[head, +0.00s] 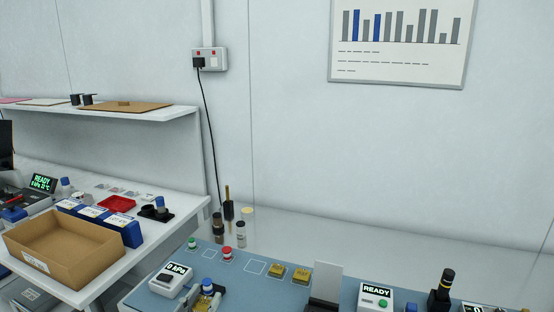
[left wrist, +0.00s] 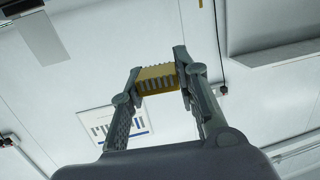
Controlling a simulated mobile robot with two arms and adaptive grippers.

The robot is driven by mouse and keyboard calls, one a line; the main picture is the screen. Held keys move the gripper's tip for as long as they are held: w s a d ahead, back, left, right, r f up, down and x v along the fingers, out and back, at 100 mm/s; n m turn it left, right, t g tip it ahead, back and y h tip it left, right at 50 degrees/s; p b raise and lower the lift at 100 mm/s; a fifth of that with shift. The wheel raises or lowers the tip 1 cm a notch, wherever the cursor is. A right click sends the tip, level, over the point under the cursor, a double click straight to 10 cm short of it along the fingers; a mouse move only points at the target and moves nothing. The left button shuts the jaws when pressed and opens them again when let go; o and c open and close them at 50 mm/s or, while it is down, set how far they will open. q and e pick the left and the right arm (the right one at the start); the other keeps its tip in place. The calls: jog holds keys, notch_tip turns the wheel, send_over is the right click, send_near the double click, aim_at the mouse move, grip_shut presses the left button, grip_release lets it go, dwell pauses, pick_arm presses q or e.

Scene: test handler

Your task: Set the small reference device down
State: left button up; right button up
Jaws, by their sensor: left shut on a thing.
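My left gripper (left wrist: 158,80) is shut on a small gold ribbed block, the reference device (left wrist: 157,76), in the left wrist view. The block sits across between the two fingertips, with the wall and wall chart behind it, and touches no surface that I can see. I cannot make out this gripper in the head view. Two similar gold blocks (head: 277,271) (head: 299,276) rest side by side on the blue mat (head: 225,266) in the head view. An empty outlined square lies just left of them on the mat. My right gripper is in neither view.
On the mat are a pressure display (head: 171,279), green and red knobbed pieces (head: 227,254), a READY unit (head: 376,296) and an upright pale plate (head: 327,270). Dark bottles (head: 217,229) stand behind. A cardboard box (head: 65,246) is on the left table. The grey surface behind the mat is mostly clear.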

pick_arm(q)
jog(key=s+a+f+n+y, duration=0.1)
jog(key=s+a+f, duration=0.1)
jog(key=s, duration=0.6)
jog(key=s+a+f+n+y, duration=0.1)
jog(key=s+f+y, duration=0.1)
jog(key=s, duration=0.5)
jog(key=shift+s+a, duration=0.4)
jog(key=shift+d+r, duration=0.1)
jog(key=w+d+r+m+g+h, duration=0.2)
jog(key=w+d+m+g+h, duration=0.2)
jog(key=d+m+h, duration=0.2)
jog(key=w+d+r+m+g+h, duration=0.3)
jog(key=d+m+h, duration=0.3)
jog(key=d+h, duration=0.2)
jog(key=shift+w+d+m+g, duration=0.3)
jog(key=shift+w+d+g, duration=0.2)
jog(key=shift+d+g, duration=0.65)
jog(key=shift+d+t, duration=0.25)
